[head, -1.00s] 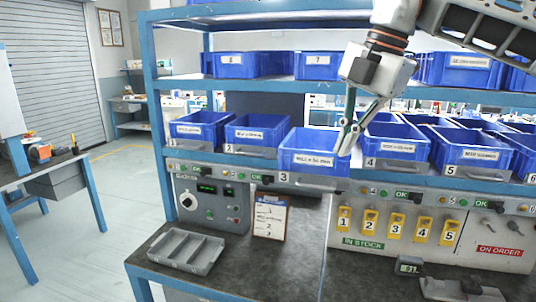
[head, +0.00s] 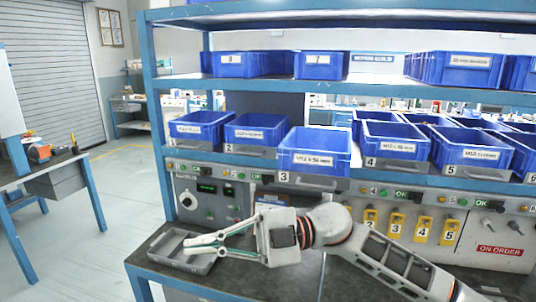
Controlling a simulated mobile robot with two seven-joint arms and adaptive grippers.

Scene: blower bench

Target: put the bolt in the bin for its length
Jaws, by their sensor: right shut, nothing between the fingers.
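No bolt shows in the head view. Blue bins stand in a row on the middle shelf: bin 1 (head: 200,130), bin 2 (head: 257,135), bin 3 (head: 313,160), bin 4 (head: 395,149) and bin 5 (head: 478,156). Bin 3 sits further forward than its neighbours. Their length labels are too small to read surely. My right gripper (head: 188,246) is low over the grey divided tray (head: 160,257) on the bench, shut and empty, its fingers pointing left. It hides part of the tray. My left gripper is not in view.
The dark bench top (head: 240,279) is clear in front of the tray. A control panel (head: 206,203) stands behind it. Yellow numbered tags (head: 424,229) hang at the right. More blue bins (head: 319,66) stand on the upper shelf.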

